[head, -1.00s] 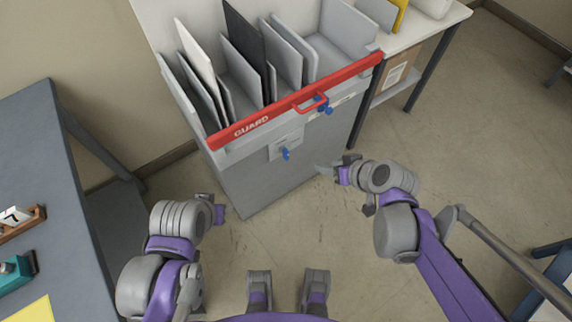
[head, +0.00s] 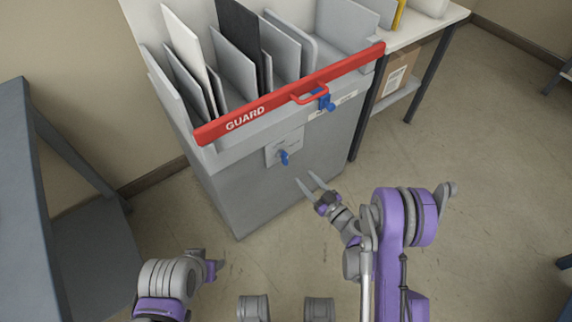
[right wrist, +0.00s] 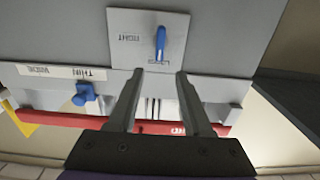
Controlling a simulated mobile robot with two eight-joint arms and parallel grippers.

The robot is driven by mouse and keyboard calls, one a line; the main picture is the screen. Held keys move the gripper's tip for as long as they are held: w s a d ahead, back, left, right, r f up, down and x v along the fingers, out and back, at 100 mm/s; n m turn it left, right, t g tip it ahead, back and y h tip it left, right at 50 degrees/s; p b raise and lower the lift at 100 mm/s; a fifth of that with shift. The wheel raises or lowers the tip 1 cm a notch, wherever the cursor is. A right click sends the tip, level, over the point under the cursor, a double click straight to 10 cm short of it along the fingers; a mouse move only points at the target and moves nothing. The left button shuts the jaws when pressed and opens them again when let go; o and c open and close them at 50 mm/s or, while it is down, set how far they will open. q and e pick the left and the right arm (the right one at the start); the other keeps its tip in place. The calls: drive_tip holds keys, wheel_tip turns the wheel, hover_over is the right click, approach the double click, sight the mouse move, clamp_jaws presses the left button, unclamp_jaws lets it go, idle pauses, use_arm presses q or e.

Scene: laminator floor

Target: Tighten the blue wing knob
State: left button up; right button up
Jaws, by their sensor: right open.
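The blue wing knob (head: 284,157) sits on a pale plate on the front of the grey cabinet (head: 262,195). In the right wrist view, the knob (right wrist: 160,45) stands lengthwise up the picture on its plate (right wrist: 130,45), whose small lettering is hard to read. My right gripper (head: 309,181) is open and empty, apart from the knob and to its lower right in the head view. In the right wrist view its fingers (right wrist: 157,73) point at the plate, with the knob just beyond the gap. My left gripper (head: 210,266) is low at left; its jaws are unclear.
A red guard bar (head: 290,95) with a handle crosses the cabinet's top front edge. A second blue knob (head: 326,101) sits below it, beside a THIN/WIDE label (right wrist: 60,71). Boards stand in the cabinet's slots. A white table (head: 425,30) adjoins at right; a grey table (head: 15,200) stands left.

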sight(287, 158)
drive_tip(key=p+x, duration=0.6)
drive_tip(key=x, duration=0.4)
drive_tip(key=shift+w+a+p, duration=0.25)
drive_tip(key=shift+w+p, duration=0.05)
drive_tip(key=shift+p, duration=0.05)
clamp_jaws()
